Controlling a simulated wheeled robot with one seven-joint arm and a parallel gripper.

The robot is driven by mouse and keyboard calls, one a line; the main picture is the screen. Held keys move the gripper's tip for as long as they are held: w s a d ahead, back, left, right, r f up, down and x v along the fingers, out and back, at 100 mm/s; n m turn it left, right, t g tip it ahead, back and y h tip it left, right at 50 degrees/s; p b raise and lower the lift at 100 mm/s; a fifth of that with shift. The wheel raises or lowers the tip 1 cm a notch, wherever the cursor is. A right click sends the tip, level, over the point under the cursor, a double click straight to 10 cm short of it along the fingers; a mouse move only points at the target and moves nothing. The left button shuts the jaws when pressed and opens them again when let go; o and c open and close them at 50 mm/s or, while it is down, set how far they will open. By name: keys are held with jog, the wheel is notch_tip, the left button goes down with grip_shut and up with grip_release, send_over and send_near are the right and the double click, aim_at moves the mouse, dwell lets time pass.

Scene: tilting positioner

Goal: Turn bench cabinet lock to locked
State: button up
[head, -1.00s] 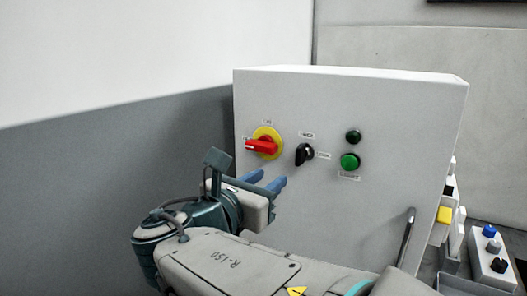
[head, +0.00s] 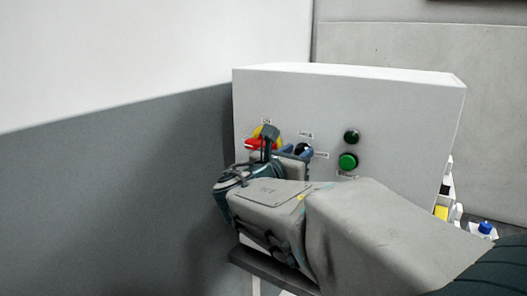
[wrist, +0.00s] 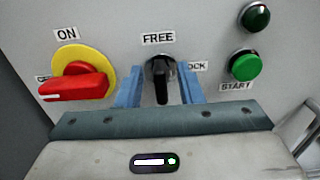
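The lock is a black knob (wrist: 160,80) on the grey cabinet (head: 400,110), with the label FREE (wrist: 158,37) above it and a partly hidden label ending in OCK (wrist: 197,66) to its right. The knob's grip stands roughly upright, in line with FREE. My gripper (wrist: 160,88) is open, with one blue finger on each side of the knob and a visible gap on both sides. In the head view, my gripper (head: 294,151) is at the panel and hides much of the knob (head: 303,148).
A red rotary switch (wrist: 75,85) on a yellow plate is close left of my gripper. A green START button (wrist: 246,67) and a dark green lamp (wrist: 255,17) are to the right. A bar handle (wrist: 300,130) is at lower right.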

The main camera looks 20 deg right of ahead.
jog(key=shift+c, duration=0.3)
grip_shut()
jog(key=shift+f+m+b, duration=0.15)
jog(key=shift+m+b, duration=0.25)
jog(key=shift+b, duration=0.35)
jog(key=shift+s+d+f+m+b, duration=0.15)
jog(key=shift+m+b, duration=2.65)
jog(key=shift+b, duration=1)
jog(key=shift+s+d+f+m+b, duration=0.1)
jog(key=shift+s+f+m+b, duration=0.1)
jog(key=shift+m+b, duration=3.15)
jog(key=shift+s+d+f+m+b, duration=0.15)
jog(key=shift+m+b, duration=2.1)
jog(key=shift+b, duration=2.05)
jog(key=shift+r+m, duration=0.1)
jog(key=shift+m, duration=0.2)
